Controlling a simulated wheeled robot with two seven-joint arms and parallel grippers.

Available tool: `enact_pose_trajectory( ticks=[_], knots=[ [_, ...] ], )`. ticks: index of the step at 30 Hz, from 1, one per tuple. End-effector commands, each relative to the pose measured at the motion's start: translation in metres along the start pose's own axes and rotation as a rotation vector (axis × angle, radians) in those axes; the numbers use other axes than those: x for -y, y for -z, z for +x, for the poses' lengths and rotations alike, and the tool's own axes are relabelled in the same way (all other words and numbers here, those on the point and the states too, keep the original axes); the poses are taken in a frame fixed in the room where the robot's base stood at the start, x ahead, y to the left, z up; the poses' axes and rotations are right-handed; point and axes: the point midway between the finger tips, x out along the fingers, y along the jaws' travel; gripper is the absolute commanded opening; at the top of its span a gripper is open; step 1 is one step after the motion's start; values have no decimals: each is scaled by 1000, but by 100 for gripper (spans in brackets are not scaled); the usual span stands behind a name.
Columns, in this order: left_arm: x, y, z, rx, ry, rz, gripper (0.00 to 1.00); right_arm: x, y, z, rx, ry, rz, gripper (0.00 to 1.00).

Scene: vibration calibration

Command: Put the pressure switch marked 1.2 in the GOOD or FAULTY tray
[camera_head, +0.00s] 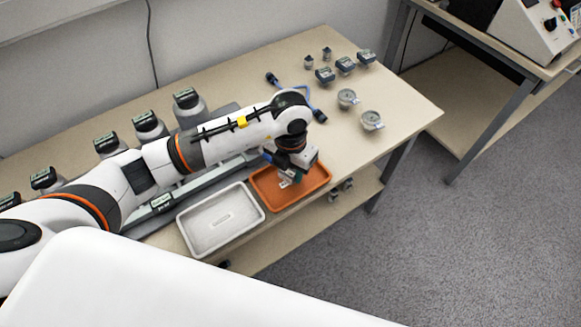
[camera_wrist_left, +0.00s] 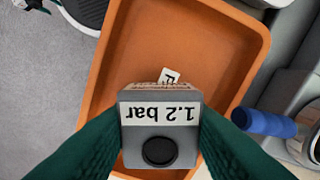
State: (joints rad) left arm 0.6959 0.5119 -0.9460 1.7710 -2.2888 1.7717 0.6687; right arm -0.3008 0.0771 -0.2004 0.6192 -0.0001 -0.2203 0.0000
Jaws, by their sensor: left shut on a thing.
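My left gripper (camera_head: 291,177) is over the orange tray (camera_head: 262,200). In the left wrist view its green fingers (camera_wrist_left: 160,135) are shut on a grey block-shaped pressure switch (camera_wrist_left: 160,108). The switch's white label reads "1.2 bar", upside down, above a round black port. The orange tray (camera_wrist_left: 200,20) fills the view behind it, with a small white label (camera_wrist_left: 169,76) showing what looks like an F, the rest hidden. I cannot tell whether the switch touches the tray floor. The white tray (camera_head: 190,222) lies just left of the orange one. My right gripper is not seen.
Small dark-topped devices (camera_head: 325,74) and two round gauges (camera_head: 371,120) stand on the table's right part. Grey dark-topped units (camera_head: 188,103) line the back left. Bare tabletop (camera_head: 390,95) shows at right.

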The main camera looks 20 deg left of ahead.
Motion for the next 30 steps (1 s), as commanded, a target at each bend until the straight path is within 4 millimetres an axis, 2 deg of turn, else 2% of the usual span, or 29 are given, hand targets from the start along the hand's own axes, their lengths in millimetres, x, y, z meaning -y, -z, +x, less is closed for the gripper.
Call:
enact_pose_trajectory(
  ticks=[4, 5, 6, 14, 18, 23, 30],
  knots=[
    [0, 0, 4, -1, 0, 1, 6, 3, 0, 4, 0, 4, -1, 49],
    [0, 0, 3, 0, 0, 0, 41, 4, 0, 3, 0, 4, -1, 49],
    [0, 0, 3, 0, -1, 0, 47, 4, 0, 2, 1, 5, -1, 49],
    [0, 0, 2, 0, -1, 0, 47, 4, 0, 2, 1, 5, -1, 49],
    [0, 1, -7, -3, -1, 1, 47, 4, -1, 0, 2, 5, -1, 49],
    [0, 1, -35, -5, 0, 2, 47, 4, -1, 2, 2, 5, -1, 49],
    [0, 1, -87, -5, 0, 1, 47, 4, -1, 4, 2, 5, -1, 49]
  ],
)
